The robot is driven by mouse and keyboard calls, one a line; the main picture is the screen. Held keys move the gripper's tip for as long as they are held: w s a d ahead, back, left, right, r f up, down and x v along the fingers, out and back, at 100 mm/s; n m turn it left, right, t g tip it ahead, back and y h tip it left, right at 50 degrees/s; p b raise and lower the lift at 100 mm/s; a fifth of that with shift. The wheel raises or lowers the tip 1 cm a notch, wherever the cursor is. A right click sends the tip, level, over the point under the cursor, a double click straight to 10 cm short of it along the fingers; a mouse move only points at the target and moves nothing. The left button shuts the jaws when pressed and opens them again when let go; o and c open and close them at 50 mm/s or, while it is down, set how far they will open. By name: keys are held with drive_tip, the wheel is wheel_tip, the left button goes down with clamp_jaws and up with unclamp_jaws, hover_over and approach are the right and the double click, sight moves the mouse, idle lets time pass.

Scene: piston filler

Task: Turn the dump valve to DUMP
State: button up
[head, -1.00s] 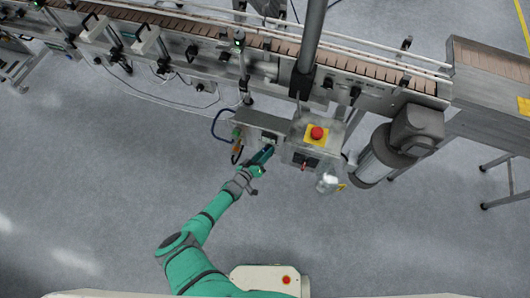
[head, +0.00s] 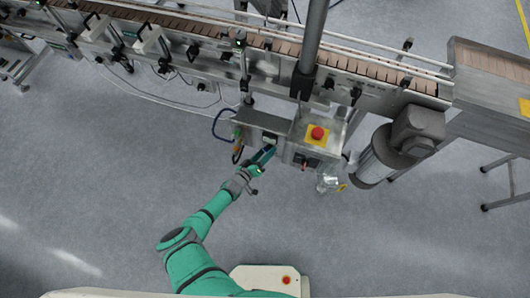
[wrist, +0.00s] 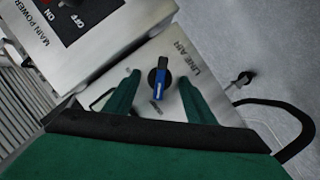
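The valve (wrist: 160,86), a black round knob with a blue lever, sits on a grey panel (wrist: 176,50) marked LINE AIR in the wrist view. Its lever lies nearly upright in that picture, a little tilted. A small label beside it is too blurred to read, so I cannot tell which position the lever marks. My gripper (wrist: 159,79) is open, with one green finger on each side of the valve and gaps between. In the head view my gripper (head: 264,155) is at the front of the grey boxes under the conveyor and hides the valve.
A MAIN POWER box (wrist: 85,45) with an ON/OFF switch stands close on the left in the wrist view. In the head view a red emergency button (head: 317,132) is right of my gripper, near a motor cylinder (head: 382,160). The conveyor (head: 270,60) runs behind. The floor in front is clear.

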drive_tip(key=v, duration=1)
drive_tip(key=shift+s, duration=0.2)
drive_tip(key=shift+a, duration=0.15)
